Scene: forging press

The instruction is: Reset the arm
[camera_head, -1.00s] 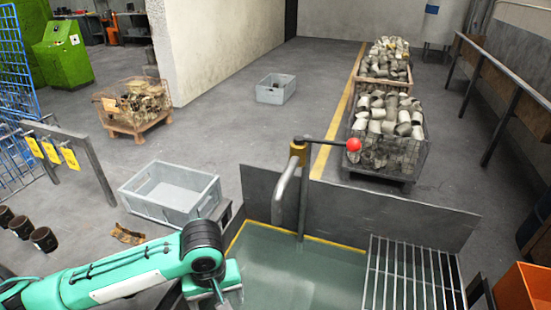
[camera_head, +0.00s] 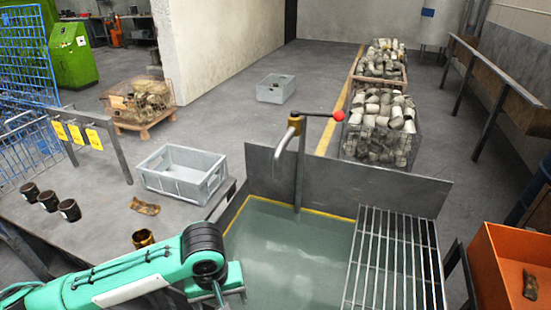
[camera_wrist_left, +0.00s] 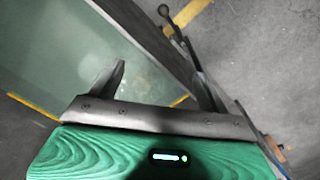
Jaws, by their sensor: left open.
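My left arm (camera_head: 140,275), turquoise, comes in from the lower left in the head view. My left gripper (camera_head: 220,292) is at the near left edge of the water tank (camera_head: 275,262), partly cut off by the frame's bottom edge. In the left wrist view the same gripper (camera_wrist_left: 160,72) has its two fingers apart with nothing between them. Greenish tank water and the tank's dark wall show beyond the fingers. My right arm and gripper are not in view.
A tap with a red-ball lever (camera_head: 338,116) rises at the tank's back wall. A metal grate (camera_head: 393,260) covers the tank's right side. An orange bin (camera_head: 490,265) stands right. A grey crate (camera_head: 183,180) and dark cups (camera_head: 48,201) are left.

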